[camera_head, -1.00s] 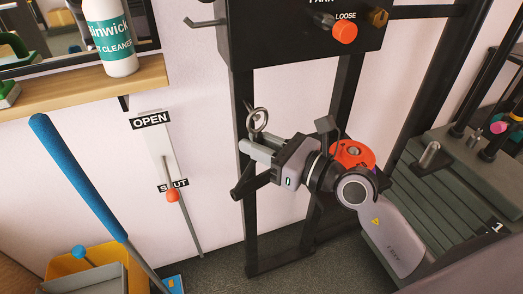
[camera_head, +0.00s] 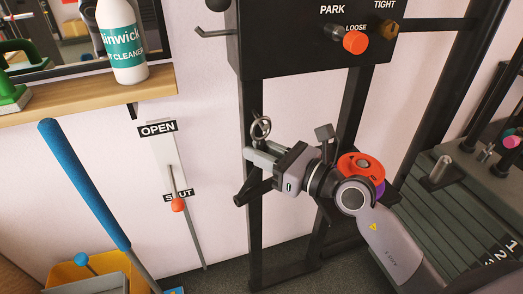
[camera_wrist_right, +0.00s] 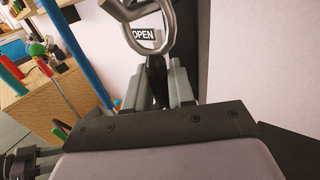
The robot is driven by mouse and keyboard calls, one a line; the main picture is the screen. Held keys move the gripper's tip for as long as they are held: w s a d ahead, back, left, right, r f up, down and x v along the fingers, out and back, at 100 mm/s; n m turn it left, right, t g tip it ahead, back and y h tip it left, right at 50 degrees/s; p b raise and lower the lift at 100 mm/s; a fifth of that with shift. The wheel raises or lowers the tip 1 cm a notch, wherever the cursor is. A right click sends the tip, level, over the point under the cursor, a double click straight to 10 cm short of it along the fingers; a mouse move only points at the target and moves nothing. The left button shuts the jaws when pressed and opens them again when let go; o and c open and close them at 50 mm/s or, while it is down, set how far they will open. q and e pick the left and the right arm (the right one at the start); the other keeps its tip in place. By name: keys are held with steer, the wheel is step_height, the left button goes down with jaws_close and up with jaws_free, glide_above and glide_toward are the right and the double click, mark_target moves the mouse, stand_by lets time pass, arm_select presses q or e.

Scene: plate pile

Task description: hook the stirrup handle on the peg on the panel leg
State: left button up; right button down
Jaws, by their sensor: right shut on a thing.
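The stirrup handle is a bright metal loop (camera_head: 261,127) in the head view. It fills the top of the right wrist view (camera_wrist_right: 168,28), with a dark stem below it between the fingers. My right gripper (camera_head: 262,153) is shut on the handle, the loop standing above its fingertips. The gripper is in front of the panel's left black leg (camera_head: 252,225), and the loop overlaps that leg in the picture. A short dark cylinder (camera_head: 252,191) lies just below the gripper; I cannot tell whether it is the peg. Contact between loop and peg cannot be made out. My left gripper is not in view.
The black panel (camera_head: 300,45) with an orange LOOSE knob (camera_head: 355,42) is above. An OPEN/SHUT lever (camera_head: 177,204) is on the wall to the left. A blue pole (camera_head: 85,185) and a weight stack (camera_head: 450,205) stand at either side.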

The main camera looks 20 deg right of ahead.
steer(key=c, duration=0.9)
jaws_free()
steer(key=shift+s, duration=0.1)
